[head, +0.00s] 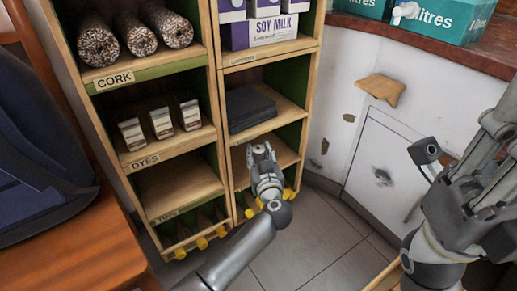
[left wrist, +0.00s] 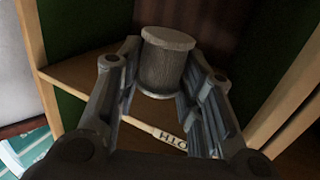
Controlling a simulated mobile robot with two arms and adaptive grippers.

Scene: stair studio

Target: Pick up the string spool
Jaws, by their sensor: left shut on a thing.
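The string spool (left wrist: 166,62) is a grey cylinder with a wider rim on top, seen in the left wrist view. It stands upright between the fingers of my left gripper (left wrist: 165,85), which is shut on it. In the head view my left gripper (head: 262,153) reaches into a lower right compartment of the shelf unit, at the shelf's front; the spool is mostly hidden there by the fingers. My right arm and gripper (head: 450,170) show at the right side of the head view, away from the shelf; its fingers are not clear enough to judge.
The wooden shelf unit (head: 216,110) has side walls and shelf edges close around my left gripper. Dark folded items (head: 250,107) lie on the shelf above. Dye packets (head: 162,122) and cork rolls (head: 134,35) fill left compartments. The tiled floor (head: 310,240) in front is open.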

